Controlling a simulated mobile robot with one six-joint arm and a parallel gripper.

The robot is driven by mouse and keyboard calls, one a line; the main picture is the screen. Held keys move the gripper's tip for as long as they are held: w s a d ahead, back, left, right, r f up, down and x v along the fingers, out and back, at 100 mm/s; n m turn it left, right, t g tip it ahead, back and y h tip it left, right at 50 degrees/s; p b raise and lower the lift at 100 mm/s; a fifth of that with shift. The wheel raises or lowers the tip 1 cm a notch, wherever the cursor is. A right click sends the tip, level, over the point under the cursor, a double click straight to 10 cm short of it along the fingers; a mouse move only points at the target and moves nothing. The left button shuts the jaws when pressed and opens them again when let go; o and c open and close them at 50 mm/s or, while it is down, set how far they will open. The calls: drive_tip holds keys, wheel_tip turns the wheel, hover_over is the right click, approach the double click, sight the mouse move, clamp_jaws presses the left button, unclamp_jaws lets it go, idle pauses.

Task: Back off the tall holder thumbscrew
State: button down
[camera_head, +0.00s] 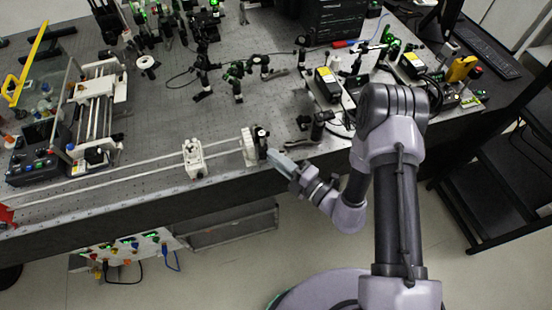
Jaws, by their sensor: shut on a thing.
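The tall holder (249,148) is a white mount with a dark round part on its right face. It stands at the right end of two pale parallel rails, near the bench's front edge. My gripper (271,155) reaches in from the right, with its tips against the holder's right side. It is shut on the thumbscrew there. The thumbscrew itself is too small and too covered by the jaws to make out, so its turn or depth cannot be told.
A shorter white holder (193,158) sits on the rails to the left. A small black mount (316,126) stands right of the tall holder, near my arm. Optics posts (236,83) fill the bench behind. The perforated bench top (150,190) is mostly clear around the rails.

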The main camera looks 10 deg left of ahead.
drive_tip(key=n+b, duration=0.1)
drive_tip(key=n, duration=0.4)
drive_tip(key=shift+n, duration=0.6)
drive_tip(key=c, duration=1.4)
unclamp_jaws()
drive_tip(key=p+v, duration=0.1)
drive_tip(key=v, duration=1.6)
drive_tip(key=shift+d+p, duration=0.25)
drive_tip(key=shift+p, duration=0.1)
